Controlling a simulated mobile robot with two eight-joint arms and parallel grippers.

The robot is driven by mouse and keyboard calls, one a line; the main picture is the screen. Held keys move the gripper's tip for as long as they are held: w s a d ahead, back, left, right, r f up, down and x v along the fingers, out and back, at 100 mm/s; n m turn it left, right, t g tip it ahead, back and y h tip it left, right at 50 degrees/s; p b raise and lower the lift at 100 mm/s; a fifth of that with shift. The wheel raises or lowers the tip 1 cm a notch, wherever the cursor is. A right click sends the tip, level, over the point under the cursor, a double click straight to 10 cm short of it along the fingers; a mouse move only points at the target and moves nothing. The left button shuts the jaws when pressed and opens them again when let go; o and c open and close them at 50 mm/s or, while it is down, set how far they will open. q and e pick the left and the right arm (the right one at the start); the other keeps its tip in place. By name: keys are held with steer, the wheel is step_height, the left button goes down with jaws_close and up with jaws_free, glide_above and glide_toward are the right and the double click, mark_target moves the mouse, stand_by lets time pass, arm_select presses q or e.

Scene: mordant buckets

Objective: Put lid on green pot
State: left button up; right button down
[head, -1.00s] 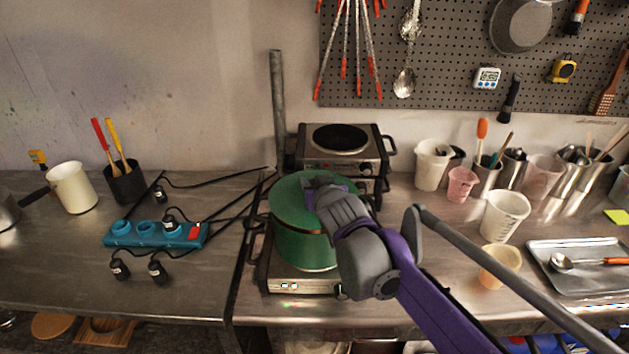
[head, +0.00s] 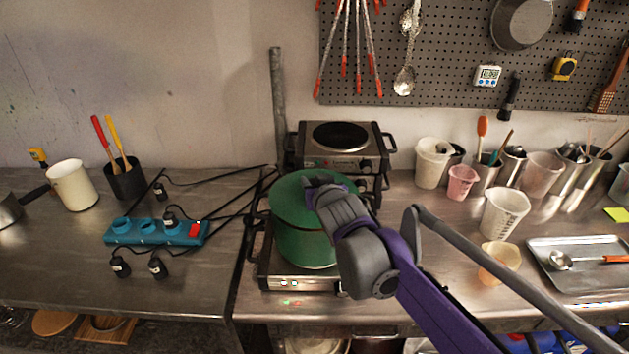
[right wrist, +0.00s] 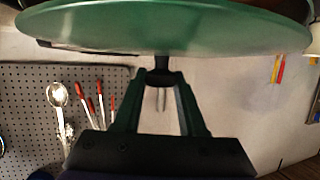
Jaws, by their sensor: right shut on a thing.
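The green pot (head: 303,248) stands on the front hot plate in the head view. The green round lid (head: 290,205) is over the pot's mouth and looks roughly level. Whether its rim touches the pot all the way round I cannot tell. My right gripper (head: 318,184) is above the lid's middle. In the right wrist view the fingers of my right gripper (right wrist: 161,84) are shut on the dark knob of the lid (right wrist: 175,32). The gripper hides the knob in the head view. My left gripper is not in view.
A second hot plate (head: 341,137) is behind the pot. A blue power strip (head: 155,232) with cables lies to the left. Cups and utensil holders (head: 503,214) and a metal tray (head: 590,278) are on the right.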

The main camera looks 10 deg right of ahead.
steer(key=shift+f, duration=0.45)
stand_by(0.3)
steer(key=shift+c, duration=2)
jaws_free()
steer(key=v, duration=1.1)
steer(key=shift+p, duration=0.3)
steer(key=s+d+f+g, duration=0.2)
steer(key=s+f+g, duration=0.2)
steer(key=s+f, duration=0.7)
steer(key=s+d+f+g, duration=0.3)
steer(key=s+f+g, duration=0.1)
steer(key=s+f, duration=0.8)
steer(key=shift+d+f+g+h, duration=0.2)
steer(key=shift+f+g+h, duration=0.15)
steer(key=shift+f, duration=0.2)
